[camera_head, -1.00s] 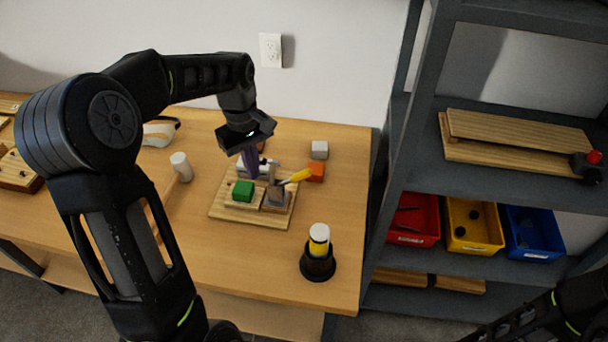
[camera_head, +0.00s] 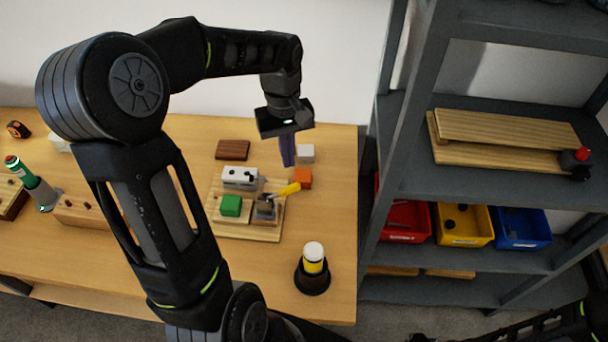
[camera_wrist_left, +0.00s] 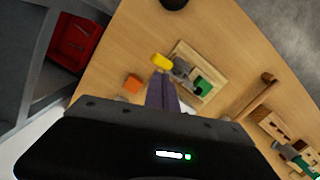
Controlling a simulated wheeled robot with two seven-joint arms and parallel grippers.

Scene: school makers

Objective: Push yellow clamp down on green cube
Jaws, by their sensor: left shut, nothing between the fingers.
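A green cube (camera_head: 231,205) sits on a light wooden board (camera_head: 240,232) on the table. Right beside it on the board is a metal clamp with a yellow handle (camera_head: 290,188) that sticks out up and to the right. The green cube (camera_wrist_left: 203,87) and yellow handle (camera_wrist_left: 161,61) also show in the left wrist view. My left gripper (camera_head: 288,164) is shut and empty, its purple fingers pointing down behind the handle, apart from it in the head view. Its fingertips (camera_wrist_left: 161,76) appear close to the handle's end in the wrist view. My right gripper is not in view.
An orange cube (camera_head: 303,178) and a grey cube (camera_head: 306,153) stand near my left fingers. A white block (camera_head: 240,177) is at the board's back. A black holder (camera_head: 312,279) with a yellow-and-white cylinder stands in front. A shelf with bins is to the right.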

